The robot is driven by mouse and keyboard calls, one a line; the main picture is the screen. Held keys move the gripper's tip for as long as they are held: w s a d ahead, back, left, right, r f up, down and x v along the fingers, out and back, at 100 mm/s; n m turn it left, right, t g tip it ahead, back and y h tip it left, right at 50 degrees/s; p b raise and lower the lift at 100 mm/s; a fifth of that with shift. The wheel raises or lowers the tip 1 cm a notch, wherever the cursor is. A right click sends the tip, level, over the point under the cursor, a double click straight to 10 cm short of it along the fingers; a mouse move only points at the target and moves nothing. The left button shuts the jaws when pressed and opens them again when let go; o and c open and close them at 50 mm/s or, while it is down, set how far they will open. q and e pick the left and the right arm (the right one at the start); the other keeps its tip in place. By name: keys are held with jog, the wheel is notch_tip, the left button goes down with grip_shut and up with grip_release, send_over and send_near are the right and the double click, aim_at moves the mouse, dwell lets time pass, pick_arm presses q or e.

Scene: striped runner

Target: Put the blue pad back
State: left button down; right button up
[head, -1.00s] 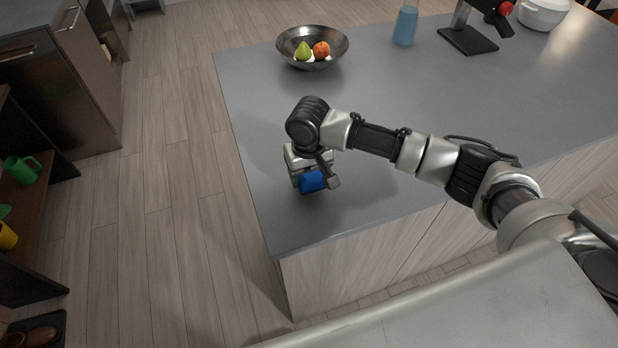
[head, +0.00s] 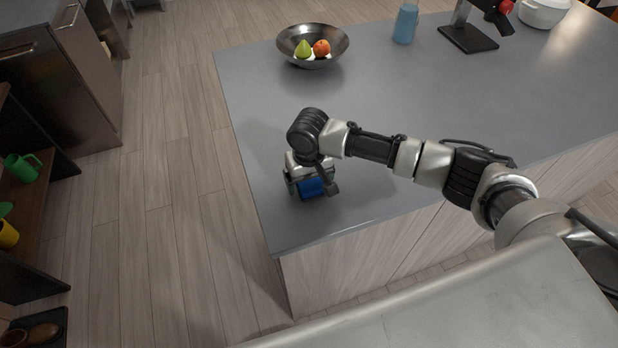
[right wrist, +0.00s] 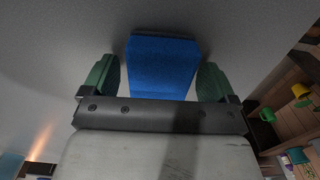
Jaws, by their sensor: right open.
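The blue pad (head: 311,187) is on the grey counter near its front left corner, partly hidden by my right gripper in the head view. In the right wrist view the blue pad (right wrist: 160,66) stands out as a blue block between the two green fingertips. My right gripper (head: 312,190) is open and comes down over the pad. In the right wrist view the right gripper (right wrist: 160,80) has a finger on each side of the pad, with a visible gap at each side. My left gripper is not in view.
The counter (head: 400,110) is clear around the gripper. A bowl with fruit (head: 312,46), a blue cup (head: 405,24) and a black stand (head: 468,38) are farther back. A shelf with a green mug (head: 22,167) is at the far left, across open floor.

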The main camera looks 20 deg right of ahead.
notch_tip(320, 180, up, 12)
jog(key=b, duration=0.2)
jog(key=shift+r, duration=0.15)
